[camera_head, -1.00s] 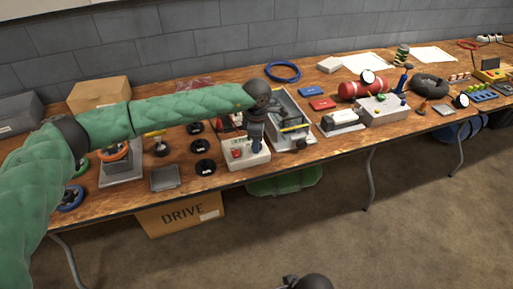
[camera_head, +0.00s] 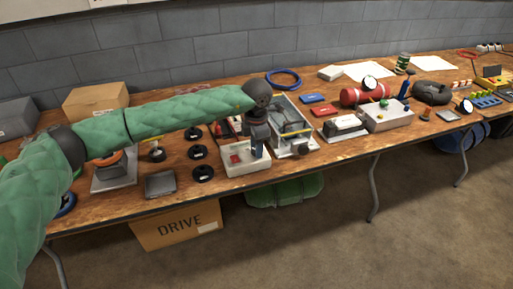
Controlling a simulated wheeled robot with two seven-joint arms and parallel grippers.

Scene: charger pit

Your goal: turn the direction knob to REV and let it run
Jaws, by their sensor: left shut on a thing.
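A white control box (camera_head: 236,170) with a red button or switch (camera_head: 234,158) sits at the front edge of the bench. My left gripper (camera_head: 258,154) reaches down over its right part and is shut on the direction knob, which the fingers hide. I cannot read the knob's position or labels. A grey machine with an open top (camera_head: 300,146) stands just behind and right of the box; I cannot tell whether it is running. My right gripper is out of view.
Black round pieces (camera_head: 203,173) and a grey tray (camera_head: 160,184) lie left of the box. A white-and-black device (camera_head: 343,127) and a red cylinder (camera_head: 362,95) stand to the right. A cardboard box marked DRIVE (camera_head: 178,227) is under the bench.

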